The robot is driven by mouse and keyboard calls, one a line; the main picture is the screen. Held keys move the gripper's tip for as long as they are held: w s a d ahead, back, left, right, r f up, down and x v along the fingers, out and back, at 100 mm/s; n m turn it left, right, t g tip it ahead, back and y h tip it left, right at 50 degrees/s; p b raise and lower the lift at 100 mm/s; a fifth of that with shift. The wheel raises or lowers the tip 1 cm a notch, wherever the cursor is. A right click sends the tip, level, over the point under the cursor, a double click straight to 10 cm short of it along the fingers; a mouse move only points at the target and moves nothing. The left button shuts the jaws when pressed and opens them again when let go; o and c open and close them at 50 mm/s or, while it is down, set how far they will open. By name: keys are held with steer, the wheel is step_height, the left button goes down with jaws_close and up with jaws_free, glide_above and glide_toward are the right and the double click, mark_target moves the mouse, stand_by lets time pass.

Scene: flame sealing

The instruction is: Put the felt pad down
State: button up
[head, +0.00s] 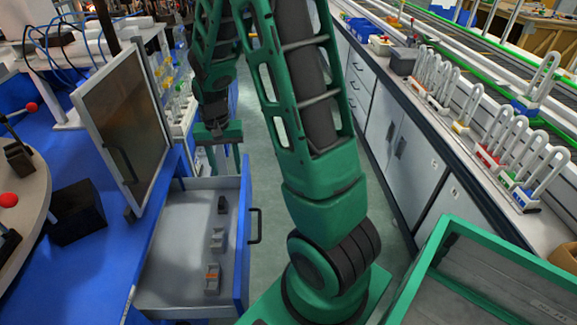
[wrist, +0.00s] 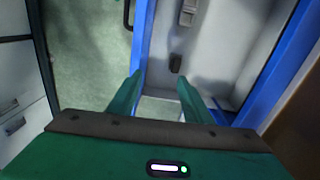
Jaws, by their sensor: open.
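A small dark block (head: 221,204) stands in the open drawer, near its far end; it may be the felt pad, but I cannot tell for sure. It also shows in the wrist view (wrist: 175,63), just beyond the fingertips. My gripper (head: 224,165) is over the far end of the drawer, pointing down. In the wrist view my gripper (wrist: 160,78) has its two green fingers spread apart. I see no object clearly held between them; a pale patch shows there. The drawer (head: 175,262) is grey inside with a blue front.
Two grey holders stand in the drawer, one plain (head: 217,238) and one with an orange mark (head: 212,278). A framed door panel (head: 125,125) stands open left of the drawer. A black box (head: 78,212) sits on the blue bench. Open floor (head: 265,190) lies right of the drawer.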

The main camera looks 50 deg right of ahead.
steer(key=s+r, duration=0.4)
steer(key=s, duration=0.5)
steer(key=s+d+r+n, duration=0.1)
steer(key=s+r, duration=0.4)
steer(key=s, duration=0.4)
steer(key=s+r+n, duration=0.1)
steer(key=s+r, duration=0.4)
steer(key=s, duration=0.3)
steer(key=shift+s+d+r, duration=0.2)
steer(key=shift+s, duration=0.2)
